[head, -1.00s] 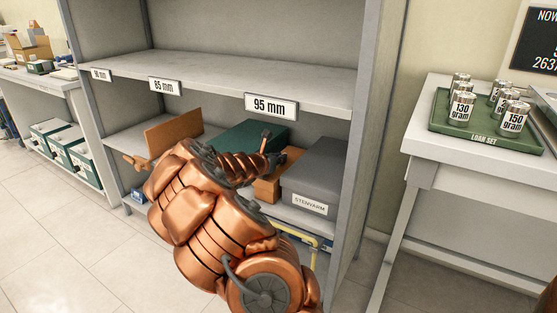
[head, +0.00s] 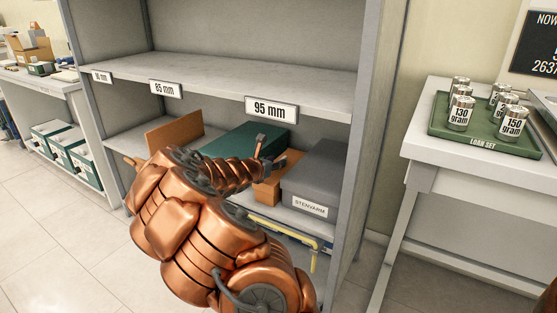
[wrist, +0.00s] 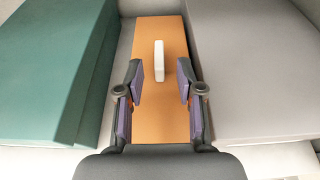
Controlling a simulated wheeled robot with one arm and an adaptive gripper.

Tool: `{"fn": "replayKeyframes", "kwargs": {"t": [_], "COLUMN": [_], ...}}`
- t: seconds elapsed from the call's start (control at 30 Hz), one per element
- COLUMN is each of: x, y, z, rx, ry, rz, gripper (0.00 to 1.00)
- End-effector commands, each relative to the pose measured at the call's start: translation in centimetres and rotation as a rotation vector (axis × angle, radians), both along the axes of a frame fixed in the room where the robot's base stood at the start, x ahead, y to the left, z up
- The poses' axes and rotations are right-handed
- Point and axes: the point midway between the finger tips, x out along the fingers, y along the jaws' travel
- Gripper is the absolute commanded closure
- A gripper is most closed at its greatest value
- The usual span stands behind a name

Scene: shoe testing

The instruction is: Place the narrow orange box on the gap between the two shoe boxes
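The narrow orange box (wrist: 160,42) lies between the green shoe box (wrist: 50,80) on the left and the grey shoe box (wrist: 255,65) on the right. A small white upright tab (wrist: 159,60) shows on its top. My gripper (wrist: 160,85) is open over the orange box, its two fingers apart with nothing between them and the tab beyond their tips. In the head view, the orange box (head: 266,188) is partly hidden by my gripper (head: 268,152). The green box (head: 238,139) and the grey box (head: 315,175) stand on the lower shelf there.
The upper shelf (head: 220,78) with its "95 mm" label (head: 271,110) overhangs my gripper. A brown panel (head: 174,133) stands left of the green box. The shelf's right side wall (head: 370,110) is close to the grey box. A table with metal weights (head: 461,112) stands at the right.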

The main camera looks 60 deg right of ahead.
Motion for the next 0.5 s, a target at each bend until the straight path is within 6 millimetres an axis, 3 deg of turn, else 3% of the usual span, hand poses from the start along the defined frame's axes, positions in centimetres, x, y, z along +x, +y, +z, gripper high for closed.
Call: {"fn": "replayKeyframes", "kwargs": {"t": [0.5], "x": [0.0], "y": [6.8], "z": [2.4], "rx": [-0.002], "ry": [-0.002], "rz": [0.004], "gripper": [0.63]}}
